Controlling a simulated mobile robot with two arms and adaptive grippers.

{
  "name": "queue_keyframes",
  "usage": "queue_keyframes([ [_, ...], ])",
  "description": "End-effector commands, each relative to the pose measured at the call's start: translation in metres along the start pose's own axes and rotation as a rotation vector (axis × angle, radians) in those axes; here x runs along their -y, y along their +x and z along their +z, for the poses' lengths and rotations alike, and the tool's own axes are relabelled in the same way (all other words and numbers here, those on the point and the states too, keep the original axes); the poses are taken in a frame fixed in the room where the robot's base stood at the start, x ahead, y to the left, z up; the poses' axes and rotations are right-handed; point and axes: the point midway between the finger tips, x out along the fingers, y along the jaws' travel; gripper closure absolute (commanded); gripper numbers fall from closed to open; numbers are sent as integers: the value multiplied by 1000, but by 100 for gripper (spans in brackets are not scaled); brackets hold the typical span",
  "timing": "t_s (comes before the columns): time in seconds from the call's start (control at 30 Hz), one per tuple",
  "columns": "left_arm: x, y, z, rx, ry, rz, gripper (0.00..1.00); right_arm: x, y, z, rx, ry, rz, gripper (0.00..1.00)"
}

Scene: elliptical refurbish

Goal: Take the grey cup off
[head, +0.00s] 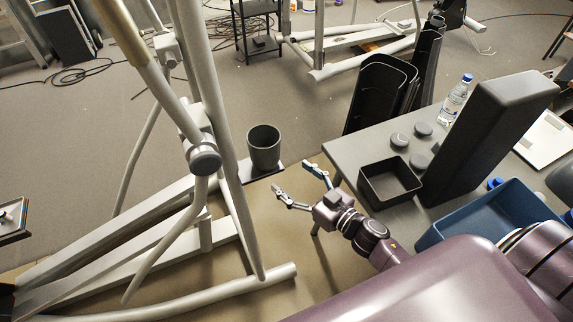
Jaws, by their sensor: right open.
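The grey cup (264,147) stands upright on a small dark ledge (262,173) beside the elliptical's upright post. My right gripper (297,181) is open and empty, to the right of the cup and slightly lower in the picture. Its two fingers point left toward the cup and ledge, apart from the cup. The cup's inside looks dark and I cannot see its bottom. My left gripper is not in view.
The elliptical's grey frame (228,170) fills the left side. A grey table (348,152) on the right holds a black open box (389,183), dark round discs (398,140), a water bottle (455,99), a tall dark block (487,135) and a blue bin (497,212).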

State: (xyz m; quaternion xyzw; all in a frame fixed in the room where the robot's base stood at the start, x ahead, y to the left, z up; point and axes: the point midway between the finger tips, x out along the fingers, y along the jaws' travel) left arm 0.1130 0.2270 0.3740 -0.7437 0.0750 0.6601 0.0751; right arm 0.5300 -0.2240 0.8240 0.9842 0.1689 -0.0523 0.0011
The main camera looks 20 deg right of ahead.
Motion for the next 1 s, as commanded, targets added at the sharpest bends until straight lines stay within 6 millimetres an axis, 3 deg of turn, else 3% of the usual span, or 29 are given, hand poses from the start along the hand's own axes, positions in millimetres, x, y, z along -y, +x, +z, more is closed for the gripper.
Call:
queue_keyframes([
  [0.03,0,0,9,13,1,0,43,6,1,-21,-35,-9,-28,24],
  [0.1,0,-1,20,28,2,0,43,13,2,-42,-68,-14,-58,24],
  [0.23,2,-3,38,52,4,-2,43,19,4,-61,-98,-19,-85,24],
  [0.47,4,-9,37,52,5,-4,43,22,33,-68,-104,-18,-88,24],
  [0.7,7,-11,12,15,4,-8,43,25,66,-70,-102,-18,-87,24],
  [1.0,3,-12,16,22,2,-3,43,26,80,-70,-100,-18,-87,24],
])
